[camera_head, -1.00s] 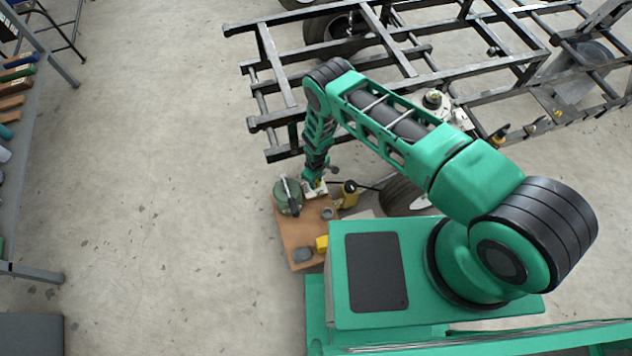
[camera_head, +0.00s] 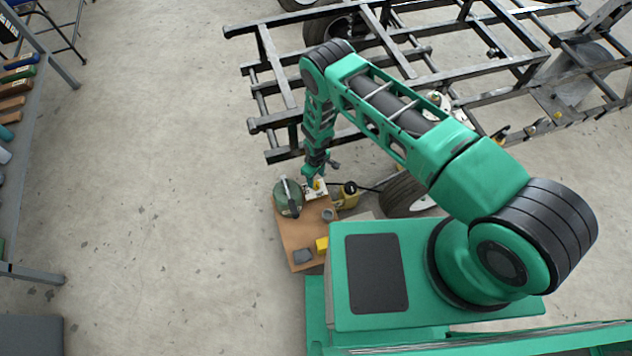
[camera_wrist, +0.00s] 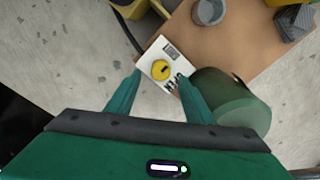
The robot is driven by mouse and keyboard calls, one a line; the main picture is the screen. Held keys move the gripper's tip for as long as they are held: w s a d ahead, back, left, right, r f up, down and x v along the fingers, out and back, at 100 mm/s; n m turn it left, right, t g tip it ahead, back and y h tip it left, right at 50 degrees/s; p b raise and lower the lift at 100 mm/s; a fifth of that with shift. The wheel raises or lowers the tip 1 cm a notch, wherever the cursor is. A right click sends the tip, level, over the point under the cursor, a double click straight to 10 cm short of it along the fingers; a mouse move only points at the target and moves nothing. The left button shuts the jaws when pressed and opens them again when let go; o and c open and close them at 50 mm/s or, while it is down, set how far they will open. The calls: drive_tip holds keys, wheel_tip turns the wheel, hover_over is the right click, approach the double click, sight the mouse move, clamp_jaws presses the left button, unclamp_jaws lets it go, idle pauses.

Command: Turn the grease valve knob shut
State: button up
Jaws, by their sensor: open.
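The grease valve knob (camera_wrist: 160,70) is a round yellow knob with a short dark mark, on a white plate (camera_wrist: 150,88) with black lettering and a small dark label. The plate sits at the edge of a brown board. In the wrist view my gripper (camera_wrist: 159,80) is open, one finger on each side of the plate, with the knob between the fingertips in the picture. I see no contact with the knob. In the head view the knob (camera_head: 318,184) shows just below my gripper (camera_head: 314,176). The lettering is too small to read.
A dark green canister (camera_head: 288,198) stands close beside the plate. A yellow container (camera_head: 348,195) is on the other side. A black frame (camera_head: 262,123) stands behind.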

sight(316, 183)
wheel_tip(316, 183, up, 6)
drive_tip(key=shift+r, duration=0.15)
idle(0.7)
